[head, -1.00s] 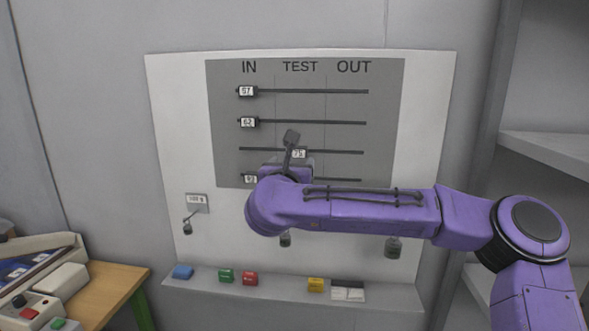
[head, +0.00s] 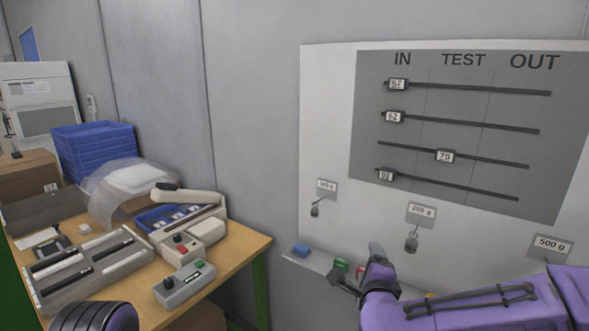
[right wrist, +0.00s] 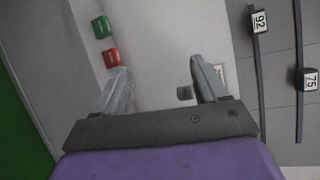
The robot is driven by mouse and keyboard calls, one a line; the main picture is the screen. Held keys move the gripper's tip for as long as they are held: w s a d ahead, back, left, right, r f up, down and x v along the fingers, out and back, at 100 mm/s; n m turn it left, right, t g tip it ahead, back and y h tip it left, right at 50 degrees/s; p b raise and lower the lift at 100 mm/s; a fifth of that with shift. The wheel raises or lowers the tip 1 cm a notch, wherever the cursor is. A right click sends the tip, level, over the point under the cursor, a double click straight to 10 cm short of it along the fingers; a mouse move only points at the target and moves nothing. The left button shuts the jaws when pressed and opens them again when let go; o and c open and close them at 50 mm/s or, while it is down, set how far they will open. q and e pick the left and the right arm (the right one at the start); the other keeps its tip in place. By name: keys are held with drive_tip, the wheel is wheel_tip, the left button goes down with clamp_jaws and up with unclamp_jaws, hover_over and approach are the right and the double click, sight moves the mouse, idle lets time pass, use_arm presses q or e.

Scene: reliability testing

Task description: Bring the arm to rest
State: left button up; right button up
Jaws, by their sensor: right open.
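My right arm is purple and reaches in from the lower right of the head view. Its gripper (head: 358,268) is low in front of the wall board (head: 320,130), near the shelf below. In the right wrist view the gripper (right wrist: 162,82) has its two grey fingers spread, with nothing between them. The fingers are apart from the sliders. Slider 75 (head: 445,156) is in the TEST column; the other three sliders, such as the top one (head: 397,84), are under IN. A rounded purple and black part of mine shows at the bottom left; my left gripper is out of view.
Weights hang below the board, among them one under the 200 g label (head: 411,243). A wooden table (head: 235,250) with devices and blue crates (head: 95,150) stands left.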

drive_tip(key=s+d+f+n+g+y, duration=0.1)
drive_tip(key=s+f+n+g, duration=0.1)
drive_tip(key=s+f+n, duration=0.5)
drive_tip(key=s+f+g, duration=0.2)
drive_tip(key=s+f, duration=0.2)
drive_tip(key=f, duration=0.7)
drive_tip(key=s+d+f+n+g+y, duration=0.1)
drive_tip(key=s+f+n+g, duration=0.25)
drive_tip(key=s+f, duration=0.4)
drive_tip(key=s+d+f+n+g+h, duration=0.1)
drive_tip(key=s+d+f+n+g, duration=0.1)
drive_tip(key=s+d+f, duration=0.3)
drive_tip(key=s+d+f+n+g+h, duration=0.1)
drive_tip(key=s+d+f, duration=0.4)
drive_tip(key=s, duration=0.9)
drive_tip(key=shift+s+d+f+n+g+h, duration=0.2)
drive_tip(key=shift+s+f+n+g+h, duration=0.15)
drive_tip(key=shift+n+g, duration=0.6)
drive_tip(key=shift+w, duration=0.1)
